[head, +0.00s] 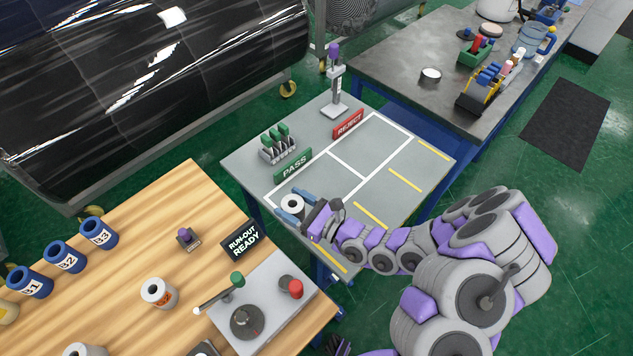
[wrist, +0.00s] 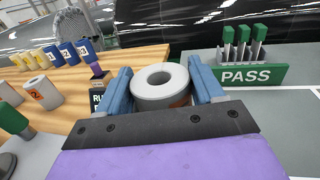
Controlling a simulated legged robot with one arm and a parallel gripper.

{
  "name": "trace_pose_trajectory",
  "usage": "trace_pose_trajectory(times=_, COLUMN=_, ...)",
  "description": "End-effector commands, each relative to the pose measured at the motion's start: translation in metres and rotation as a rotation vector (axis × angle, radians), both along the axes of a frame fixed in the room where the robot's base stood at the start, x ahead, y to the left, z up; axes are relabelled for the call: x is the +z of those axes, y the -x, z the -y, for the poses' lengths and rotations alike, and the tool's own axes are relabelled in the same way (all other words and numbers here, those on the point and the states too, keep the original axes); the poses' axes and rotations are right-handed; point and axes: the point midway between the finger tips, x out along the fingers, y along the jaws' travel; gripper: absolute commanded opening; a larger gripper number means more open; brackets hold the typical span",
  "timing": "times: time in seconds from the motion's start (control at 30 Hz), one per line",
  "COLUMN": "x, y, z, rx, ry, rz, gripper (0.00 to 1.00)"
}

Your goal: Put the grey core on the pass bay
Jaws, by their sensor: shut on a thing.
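My gripper (head: 292,207) is shut on a pale grey core (head: 292,203), a short hollow cylinder held upright with its open hole facing up. In the wrist view the core (wrist: 161,79) sits between the two blue fingers, and an orange-brown patch shows low on its side. The pass bay (head: 318,178) is the white-outlined area on the grey table beside the green PASS sign (head: 293,165). The core is over the near left corner of this bay. I cannot tell whether it touches the table. The PASS sign (wrist: 246,75) is right of the gripper in the wrist view.
The reject bay (head: 372,140) lies beyond the pass bay, by the red REJECT sign (head: 348,124). A rack with green-handled tools (head: 279,145) and a purple-topped stand (head: 335,92) are behind. The wooden table (head: 110,275) holds another core (head: 159,293). The bay surface is clear.

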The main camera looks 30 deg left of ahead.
Motion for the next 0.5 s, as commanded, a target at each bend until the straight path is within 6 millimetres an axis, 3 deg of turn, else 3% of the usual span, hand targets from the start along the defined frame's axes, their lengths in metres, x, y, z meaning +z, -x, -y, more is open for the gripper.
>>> trace_pose_trajectory(times=0.5, x=-0.012, y=-0.115, z=-0.01, rx=0.0, ry=0.004, rz=0.01, gripper=0.31)
